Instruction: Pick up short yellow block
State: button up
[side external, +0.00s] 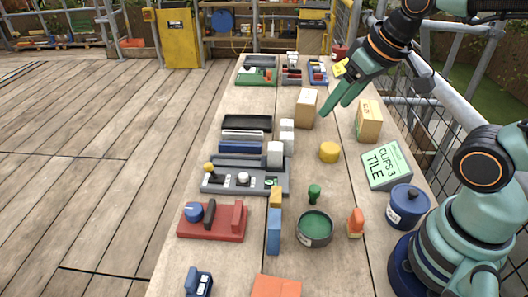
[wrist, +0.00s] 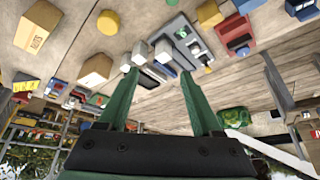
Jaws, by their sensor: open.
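A short yellow block (side external: 276,197) stands on the table at the far end of a longer blue block (side external: 273,232), right of the red tray. It also shows near the top edge of the wrist view (wrist: 209,13). A round yellow piece (side external: 329,151) sits farther back to the right; it shows in the wrist view (wrist: 107,22) too. My gripper (side external: 335,107) is open and empty, raised above the far part of the table, away from the short yellow block. Its two green fingers (wrist: 160,72) are spread apart in the wrist view.
A grey tray (side external: 215,183) and a red tray (side external: 225,233) stand at the table's left. A green-topped tin (side external: 314,229), green peg (side external: 314,193) and orange piece (side external: 356,222) are nearby. Cartons (side external: 305,108) (side external: 369,120), a tile sign (side external: 387,165) and blue pot (side external: 408,205) stand right.

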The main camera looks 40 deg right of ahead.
jog(key=w+a+f+m+g, duration=0.3)
jog(key=a+f+m, duration=0.1)
jog(key=a+f, duration=0.15)
jog(key=m+g, duration=0.2)
jog(key=m, duration=0.2)
send_over(276, 196)
notch_tip(276, 196, down, 6)
jog(key=shift+f, duration=0.1)
jog(key=shift+m, duration=0.3)
notch_tip(276, 196, down, 7)
jog(key=shift+r, duration=0.2)
jog(key=shift+w+d+f, duration=0.1)
jog(key=shift+f, duration=1.3)
jog(key=shift+w+d+f, duration=0.1)
jog(key=shift+f, duration=1.25)
grip_shut()
